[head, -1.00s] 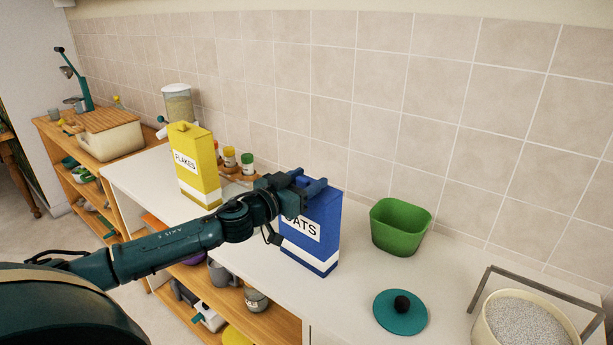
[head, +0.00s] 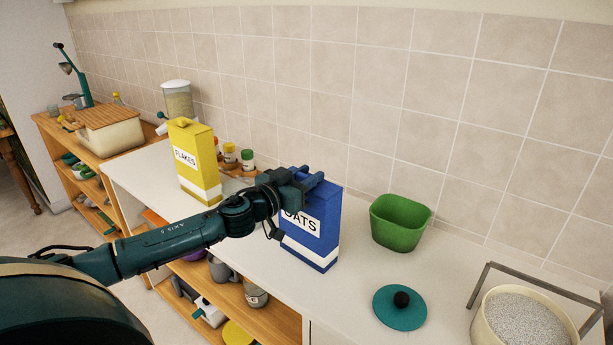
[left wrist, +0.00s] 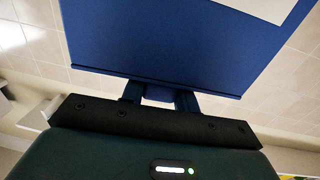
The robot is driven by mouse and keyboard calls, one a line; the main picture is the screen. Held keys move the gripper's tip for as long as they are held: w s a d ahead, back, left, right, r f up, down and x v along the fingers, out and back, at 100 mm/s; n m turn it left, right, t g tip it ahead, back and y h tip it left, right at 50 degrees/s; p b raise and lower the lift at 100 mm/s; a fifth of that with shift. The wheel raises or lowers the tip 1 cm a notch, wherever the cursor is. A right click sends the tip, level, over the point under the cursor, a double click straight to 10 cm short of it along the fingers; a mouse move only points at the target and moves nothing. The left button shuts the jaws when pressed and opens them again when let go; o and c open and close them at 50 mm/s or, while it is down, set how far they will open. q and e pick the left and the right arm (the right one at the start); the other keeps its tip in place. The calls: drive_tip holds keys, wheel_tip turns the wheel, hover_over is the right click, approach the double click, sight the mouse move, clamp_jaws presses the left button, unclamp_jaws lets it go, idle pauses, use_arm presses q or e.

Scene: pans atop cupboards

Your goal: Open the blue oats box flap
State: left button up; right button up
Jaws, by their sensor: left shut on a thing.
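The blue oats box (head: 327,226) stands upright on the white counter in the head view, its white label partly covered by my left arm. My left gripper (head: 314,181) is at the top of the box, shut on its top flap. In the left wrist view, the box's broad blue face (left wrist: 165,35) fills the top. There the left gripper's fingers (left wrist: 158,94) close on a small blue tab at the box's edge. How far the flap is raised cannot be told. My right gripper is not in view.
A yellow flakes box (head: 194,160) and small spice jars (head: 238,155) stand left of and behind the oats box. A green tub (head: 399,222), a teal lid (head: 399,308) and a pot of grains (head: 522,320) are to the right. Counter between the oats box and lid is clear.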

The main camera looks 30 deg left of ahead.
use_arm(q)
drive_tip(key=shift+w+r+g, duration=0.1)
drive_tip(key=shift+r+g, duration=0.15)
drive_tip(key=shift+g, duration=0.05)
drive_tip(key=shift+w+r+g, duration=0.2)
drive_tip(key=shift+r+g, duration=0.15)
drive_tip(key=shift+g, duration=0.65)
drive_tip(key=g, duration=0.2)
drive_tip(key=w+g, duration=0.1)
drive_tip(key=r+g+y, duration=0.1)
drive_tip(key=g, duration=0.1)
drive_tip(key=shift+w+d+g, duration=0.25)
drive_tip(key=shift+w+g, duration=0.05)
drive_tip(key=shift+w, duration=0.05)
drive_tip(key=shift+w+d+f+g+y, duration=0.1)
drive_tip(key=shift+w+g+y, duration=0.25)
drive_tip(key=shift+g, duration=1.05)
drive_tip(key=shift+w+d+g+y, duration=0.15)
drive_tip(key=shift+w+g, duration=0.4)
drive_tip(key=shift+g, duration=0.85)
drive_tip(key=shift+w+a+f+g+y, duration=0.1)
drive_tip(key=shift+w+g+y, duration=0.3)
drive_tip(key=shift+g, duration=1)
drive_tip(key=shift+w+g, duration=0.15)
drive_tip(key=shift+g, duration=0.15)
drive_tip(key=o, duration=1)
